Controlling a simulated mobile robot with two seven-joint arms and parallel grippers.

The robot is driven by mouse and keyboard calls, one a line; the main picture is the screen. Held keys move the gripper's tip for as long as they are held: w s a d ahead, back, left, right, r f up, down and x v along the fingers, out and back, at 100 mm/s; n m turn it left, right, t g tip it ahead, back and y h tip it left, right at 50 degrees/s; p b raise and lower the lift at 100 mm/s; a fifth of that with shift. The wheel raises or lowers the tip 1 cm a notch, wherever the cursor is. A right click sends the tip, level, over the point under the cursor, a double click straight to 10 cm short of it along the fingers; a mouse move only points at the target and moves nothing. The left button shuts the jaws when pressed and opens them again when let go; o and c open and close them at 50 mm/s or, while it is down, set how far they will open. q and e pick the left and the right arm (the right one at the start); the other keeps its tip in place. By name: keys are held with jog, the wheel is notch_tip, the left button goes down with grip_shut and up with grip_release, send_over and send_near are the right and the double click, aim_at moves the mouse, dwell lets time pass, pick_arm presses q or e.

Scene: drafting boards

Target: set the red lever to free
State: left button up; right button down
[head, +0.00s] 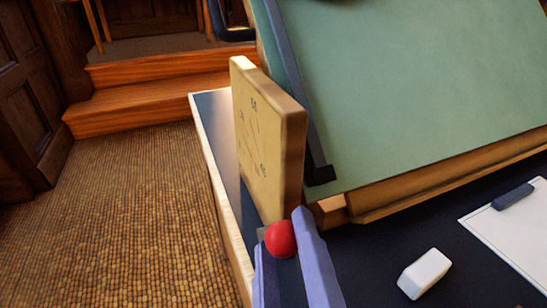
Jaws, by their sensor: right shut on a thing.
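The red lever shows as a round red knob (281,240) low at the near end of an upright wooden plate (268,150). The plate's left face carries small dark marks and lines, too small and slanted to read. My right gripper (283,232) comes up from the bottom edge, its two bluish fingers on either side of the knob and shut on it. The lever's shaft and pivot are mostly hidden, so I cannot tell which mark it points to. My left gripper is out of view.
A green drafting board (420,90) with a dark straightedge (293,100) slopes up just right of the plate. A white eraser (424,273) and a clipboard with paper (510,240) lie on the dark tabletop (390,245). Woven floor (130,210) and wooden steps lie left.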

jog(key=shift+w+d+r, duration=0.15)
jog(key=shift+w+r, duration=0.1)
jog(key=shift+r, duration=0.05)
jog(key=c, duration=0.7)
grip_release()
jog(key=shift+w, duration=0.15)
jog(key=shift+o, duration=1)
jog(key=shift+w+r, duration=0.1)
jog(key=shift+w, duration=0.4)
jog(key=shift+s, duration=0.4)
jog(key=s+r, duration=0.1)
jog(key=s, duration=0.8)
jog(key=shift+s, duration=0.25)
